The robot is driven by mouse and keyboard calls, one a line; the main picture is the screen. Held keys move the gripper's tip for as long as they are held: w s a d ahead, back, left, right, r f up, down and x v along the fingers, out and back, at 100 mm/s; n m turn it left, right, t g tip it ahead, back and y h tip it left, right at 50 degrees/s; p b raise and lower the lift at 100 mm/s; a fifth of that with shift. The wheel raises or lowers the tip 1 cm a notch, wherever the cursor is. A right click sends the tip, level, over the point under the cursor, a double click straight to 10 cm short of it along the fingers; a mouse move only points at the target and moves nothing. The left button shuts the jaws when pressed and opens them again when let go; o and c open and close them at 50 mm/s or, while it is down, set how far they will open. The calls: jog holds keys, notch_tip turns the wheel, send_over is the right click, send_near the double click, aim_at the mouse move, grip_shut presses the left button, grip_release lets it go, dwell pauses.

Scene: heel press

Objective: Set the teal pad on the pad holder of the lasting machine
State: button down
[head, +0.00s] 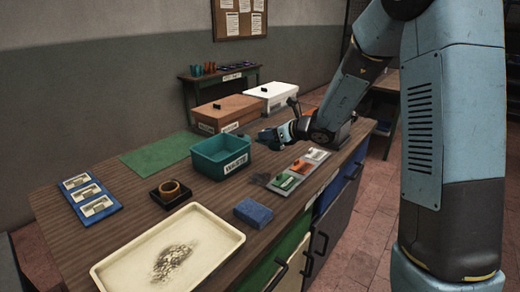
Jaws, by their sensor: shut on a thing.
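My gripper (270,138) is low over the back right of the bench, just behind and to the right of the teal bin. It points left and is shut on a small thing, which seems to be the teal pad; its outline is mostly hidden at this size. A dark machine part with an orange lever (293,106) stands just behind my wrist, perhaps the lasting machine. Its pad holder cannot be made out behind my arm. A grey tray (260,180) in front of my gripper holds green (284,182), orange (300,166) and white (316,155) pieces.
A teal bin (207,166) stands left of my gripper. Brown (226,112) and white (273,94) boxes are behind. A blue sponge (253,212), cream tray (118,262), dark dish (152,196) and blue rack (68,199) occupy the front and left. A green mat (160,152) is bare.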

send_over(262, 157)
jog(key=s, duration=0.1)
jog(key=f, duration=0.6)
jog(key=shift+s+d, duration=0.2)
jog(key=shift+d, duration=0.1)
jog(key=shift+w+a+f, duration=0.2)
jog(key=shift+w+f, duration=0.4)
jog(key=shift+f, duration=1.6)
jog(key=shift+f, duration=0.1)
jog(key=c, duration=0.8)
grip_release()
